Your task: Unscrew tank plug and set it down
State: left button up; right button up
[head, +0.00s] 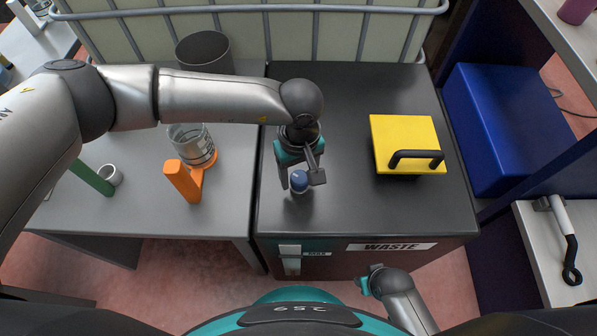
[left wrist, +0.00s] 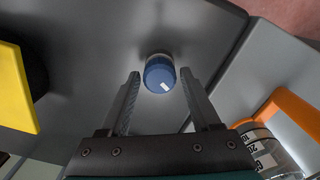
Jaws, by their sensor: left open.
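The blue tank plug (head: 299,181) stands on the dark top of the waste tank (head: 350,215), near its left front part. It also shows in the left wrist view (left wrist: 159,76), as a blue cap with a small white mark on a paler collar. My left gripper (head: 300,180) is open, with its fingers pointing at the plug from above. In the left wrist view the plug lies between and slightly beyond the two fingertips (left wrist: 160,80), with gaps on both sides. My right arm shows at the lower front, but its fingers cannot be made out.
A yellow lid with a black handle (head: 408,145) sits on the tank's right part. A blue box (head: 500,125) is at right.

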pick_arm(q)
jog(key=m, duration=0.3)
jog(key=shift+m, duration=0.3)
jog(key=m, duration=0.4)
jog(key=shift+d, duration=0.1)
jog(key=shift+c, duration=0.4)
jog(key=c, duration=0.7)
jog(key=shift+o, duration=0.2)
jog(key=n, duration=1.1)
jog(key=shift+n, duration=0.3)
jog(key=o, duration=0.7)
jog(key=shift+o, duration=0.2)
